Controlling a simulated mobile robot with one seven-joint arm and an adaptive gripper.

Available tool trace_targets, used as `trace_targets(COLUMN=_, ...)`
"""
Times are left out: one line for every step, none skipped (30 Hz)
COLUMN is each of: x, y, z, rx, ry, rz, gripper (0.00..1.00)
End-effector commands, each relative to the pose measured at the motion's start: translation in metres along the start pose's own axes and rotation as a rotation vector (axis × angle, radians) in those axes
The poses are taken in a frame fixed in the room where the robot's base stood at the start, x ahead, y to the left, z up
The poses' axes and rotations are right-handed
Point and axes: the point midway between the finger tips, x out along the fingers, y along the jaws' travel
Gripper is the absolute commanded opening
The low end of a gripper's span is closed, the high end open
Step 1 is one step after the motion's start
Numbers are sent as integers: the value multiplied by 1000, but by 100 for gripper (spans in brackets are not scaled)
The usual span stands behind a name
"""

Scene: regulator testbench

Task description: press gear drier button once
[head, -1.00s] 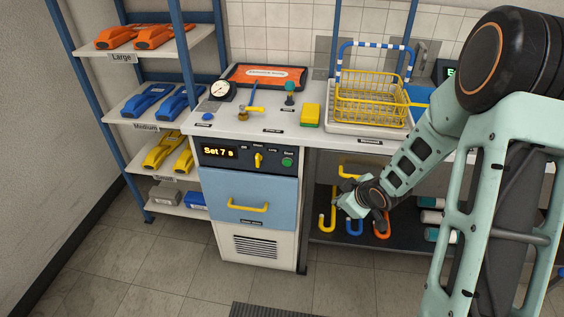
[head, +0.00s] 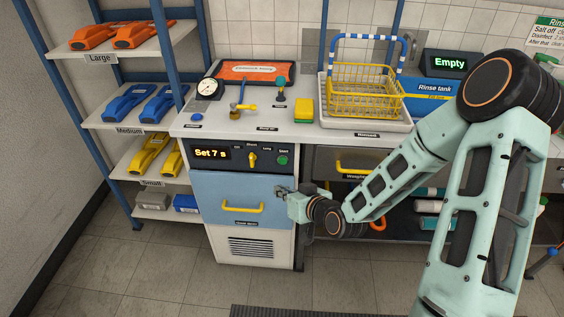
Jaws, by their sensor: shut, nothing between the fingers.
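The gear drier is the cabinet with a dark control panel (head: 235,158) and a blue drawer (head: 210,207) below it. Its display (head: 210,153) reads "Set 7 s". A yellow knob (head: 253,159) sits right of the display. A round green button (head: 283,160) is at the panel's right end. My gripper (head: 280,190) is shut and empty, pointing left, in front of the cabinet's right side. It appears a little below the green button and apart from it.
The yellow drawer handle (head: 243,208) sticks out left of my gripper. The counter above holds a gauge (head: 209,88), a yellow-green sponge (head: 304,109) and a yellow wire basket (head: 362,88). Another yellow-handled drawer (head: 330,158) is right of the panel.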

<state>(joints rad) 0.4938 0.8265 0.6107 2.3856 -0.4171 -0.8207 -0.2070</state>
Motion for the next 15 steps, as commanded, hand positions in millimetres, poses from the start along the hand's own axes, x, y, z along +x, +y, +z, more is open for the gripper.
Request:
trace_targets(x=0, y=0, z=0, rx=-1, ry=0, rz=0, gripper=0)
trace_targets(x=1, y=1, z=-1, rx=-1, ry=0, rz=0, gripper=0)
trace_targets(x=2, y=1, z=-2, rx=-1, ry=0, rz=0, gripper=0)
trace_targets(x=3, y=2, z=-2, rx=-1, ry=0, rz=0, gripper=0)
trace_targets(x=4, y=3, z=-4, rx=-1, ry=0, rz=0, gripper=0)
trace_targets(x=7, y=5, z=-6, rx=-1, ry=0, rz=0, gripper=0)
trace_targets(x=9, y=7, z=-8, rx=0, ry=1, rz=0, gripper=0)
trace_targets(x=11, y=8, z=-10, rx=0, ry=1, rz=0, gripper=0)
trace_targets(x=15, y=11, z=-12, rx=-1, ry=1, rz=0, gripper=0)
trace_targets(x=18, y=13, z=-15, rx=-1, ry=1, rz=0, gripper=0)
trace_targets(x=21, y=16, z=-17, rx=-1, ry=2, rz=0, gripper=0)
trace_targets(x=25, y=18, z=-20, rx=-1, ry=1, rz=0, gripper=0)
trace_targets(x=28, y=21, z=-22, rx=-1, ry=2, rz=0, gripper=0)
trace_targets(x=31, y=23, z=-24, rx=-1, ry=1, rz=0, gripper=0)
trace_targets(x=36, y=26, z=-27, rx=-1, ry=1, rz=0, gripper=0)
